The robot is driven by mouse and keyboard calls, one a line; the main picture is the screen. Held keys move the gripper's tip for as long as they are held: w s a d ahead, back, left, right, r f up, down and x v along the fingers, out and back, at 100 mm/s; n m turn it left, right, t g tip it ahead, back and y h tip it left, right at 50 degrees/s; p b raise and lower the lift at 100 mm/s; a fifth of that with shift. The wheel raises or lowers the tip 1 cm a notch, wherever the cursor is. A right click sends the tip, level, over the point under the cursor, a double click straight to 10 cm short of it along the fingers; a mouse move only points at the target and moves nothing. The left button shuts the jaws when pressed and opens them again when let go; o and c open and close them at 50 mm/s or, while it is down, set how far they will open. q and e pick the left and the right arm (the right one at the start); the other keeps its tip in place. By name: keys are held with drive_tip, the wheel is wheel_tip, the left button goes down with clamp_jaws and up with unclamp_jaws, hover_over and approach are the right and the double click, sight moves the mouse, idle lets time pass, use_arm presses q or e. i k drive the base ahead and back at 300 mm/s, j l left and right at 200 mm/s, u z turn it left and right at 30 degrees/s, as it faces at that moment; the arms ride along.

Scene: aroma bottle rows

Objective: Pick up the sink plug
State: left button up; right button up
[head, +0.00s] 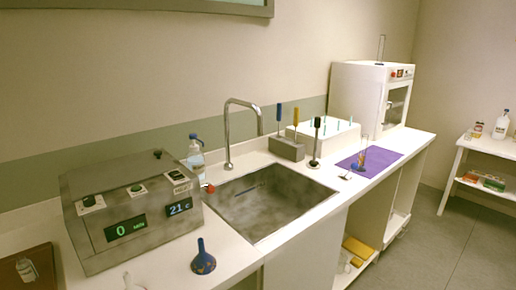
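The metal sink (270,205) is set into the white counter, and its basin looks empty apart from a dark slot-like mark on the back wall. I cannot tell for certain which thing is the sink plug. A small red knob-like piece (210,188) is at the sink's left rim. A small pale and dark piece (347,175) lies on the counter right of the sink. A black-topped upright piece on a round base (316,145) stands behind the sink's right corner. Neither of my grippers is in view.
A curved tap (229,130) rises behind the sink. A tool block (287,148), white rack (340,133) and purple mat (378,160) with a glass cylinder are to the right.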

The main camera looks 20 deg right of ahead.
sight(314, 163)
drive_tip(key=l+u, duration=0.5)
drive_tip(key=k+l+u, duration=0.1)
drive_tip(key=l+u, duration=0.35)
drive_tip(key=k+l+u, duration=0.25)
drive_tip(key=l, duration=0.2)
drive_tip(key=k+l+u, duration=0.25)
drive_tip(key=l, duration=0.2)
drive_tip(key=k+l, duration=0.25)
drive_tip(key=l, duration=0.2)
drive_tip(key=k+l+u, duration=0.1)
drive_tip(key=k+l, duration=0.2)
drive_tip(key=l, duration=0.15)
